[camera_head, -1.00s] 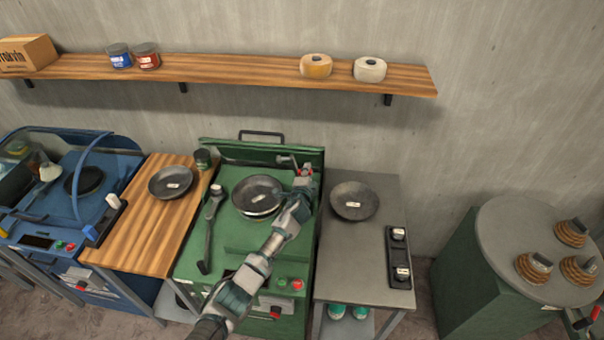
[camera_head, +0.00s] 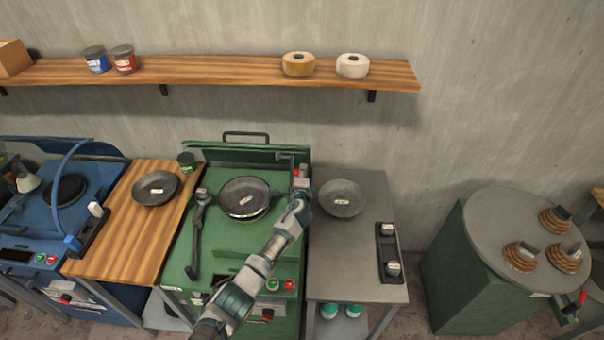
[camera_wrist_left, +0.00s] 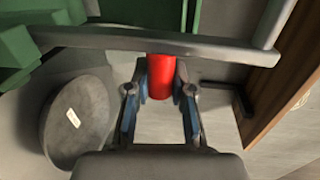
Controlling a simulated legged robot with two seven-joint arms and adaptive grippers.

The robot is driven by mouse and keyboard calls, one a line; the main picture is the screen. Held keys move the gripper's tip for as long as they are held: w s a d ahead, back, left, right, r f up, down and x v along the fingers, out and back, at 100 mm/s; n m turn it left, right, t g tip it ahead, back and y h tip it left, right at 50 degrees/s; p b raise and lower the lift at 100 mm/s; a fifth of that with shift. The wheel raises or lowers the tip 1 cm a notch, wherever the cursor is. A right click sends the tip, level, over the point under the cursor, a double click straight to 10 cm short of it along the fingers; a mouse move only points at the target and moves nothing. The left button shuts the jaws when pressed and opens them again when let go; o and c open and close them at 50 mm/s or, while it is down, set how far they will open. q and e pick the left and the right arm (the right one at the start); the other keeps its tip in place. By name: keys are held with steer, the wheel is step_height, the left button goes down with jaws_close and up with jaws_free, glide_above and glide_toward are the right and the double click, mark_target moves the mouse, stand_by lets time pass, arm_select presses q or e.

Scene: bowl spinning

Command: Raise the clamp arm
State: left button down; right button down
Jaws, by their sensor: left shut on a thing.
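The clamp arm is a grey bar (camera_wrist_left: 215,48) with a red handle (camera_wrist_left: 161,76) in the left wrist view. It belongs to the green machine (camera_head: 225,240), and the red handle (camera_head: 296,173) shows small at the machine's back right in the head view. My left gripper (camera_wrist_left: 160,92) has its two fingers on either side of the red handle and is shut on it. In the head view the left gripper (camera_head: 301,191) is at the machine's right edge. A dark bowl (camera_head: 245,196) sits on the machine. My right gripper is not in view.
Another bowl (camera_head: 342,197) lies on the grey table (camera_head: 350,255) just right of my left gripper. A wrench-like tool (camera_head: 196,235) lies left on the green machine. A wooden shelf (camera_head: 210,70) runs along the wall above.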

arm_select(q)
steer(key=c, duration=1)
jaws_free()
steer(key=shift+d+f, duration=0.15)
steer(key=shift+f, duration=0.15)
steer(key=shift+o, duration=0.2)
steer(key=shift+d, duration=0.1)
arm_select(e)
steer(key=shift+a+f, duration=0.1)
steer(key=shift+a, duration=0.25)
arm_select(q)
steer(key=shift+r, duration=0.15)
steer(key=s+r, duration=0.1)
steer(key=s, duration=1)
steer(key=shift+s+d+r, duration=0.15)
steer(key=shift+s+r, duration=0.15)
steer(key=shift+s, duration=0.05)
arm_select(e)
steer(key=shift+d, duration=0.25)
